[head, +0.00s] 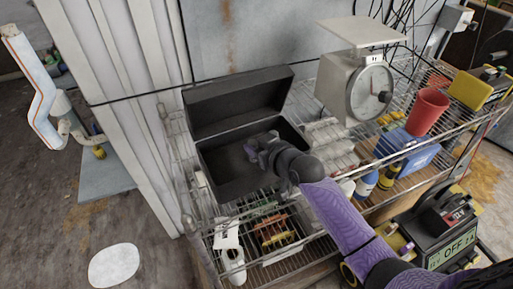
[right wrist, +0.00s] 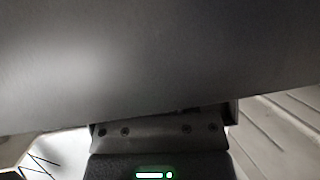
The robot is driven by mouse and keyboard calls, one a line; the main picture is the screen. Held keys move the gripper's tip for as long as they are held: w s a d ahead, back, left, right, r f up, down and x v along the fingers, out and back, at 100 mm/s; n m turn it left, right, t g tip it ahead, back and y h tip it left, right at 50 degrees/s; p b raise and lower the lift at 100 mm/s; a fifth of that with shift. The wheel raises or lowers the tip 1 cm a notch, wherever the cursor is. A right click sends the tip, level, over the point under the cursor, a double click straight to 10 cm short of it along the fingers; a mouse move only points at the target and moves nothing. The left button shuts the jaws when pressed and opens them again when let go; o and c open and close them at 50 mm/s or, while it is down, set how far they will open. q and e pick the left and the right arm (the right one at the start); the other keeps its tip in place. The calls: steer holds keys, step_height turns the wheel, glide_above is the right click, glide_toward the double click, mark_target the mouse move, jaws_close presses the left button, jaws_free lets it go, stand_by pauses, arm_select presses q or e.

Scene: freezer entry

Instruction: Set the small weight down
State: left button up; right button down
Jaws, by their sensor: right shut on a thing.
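My right gripper (head: 256,150) is over the open black case (head: 222,170), at the mouth of its box part, with the arm coming in from the lower right. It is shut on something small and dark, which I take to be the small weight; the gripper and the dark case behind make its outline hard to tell. In the right wrist view a broad dark grey surface (right wrist: 160,65) fills the upper part and hides the fingertips. The case's lid (head: 235,100) stands open at the back. My left gripper is out of view.
The case stands on a wire rack (head: 285,250). A white scale with a dial (head: 365,90) stands to its right. Beyond are a red cup (head: 427,112), a blue box (head: 405,148) and a yellow item (head: 467,90). Bottles and cartons crowd the shelf near my arm.

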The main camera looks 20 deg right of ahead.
steer(key=shift+c, duration=1.9)
jaws_free()
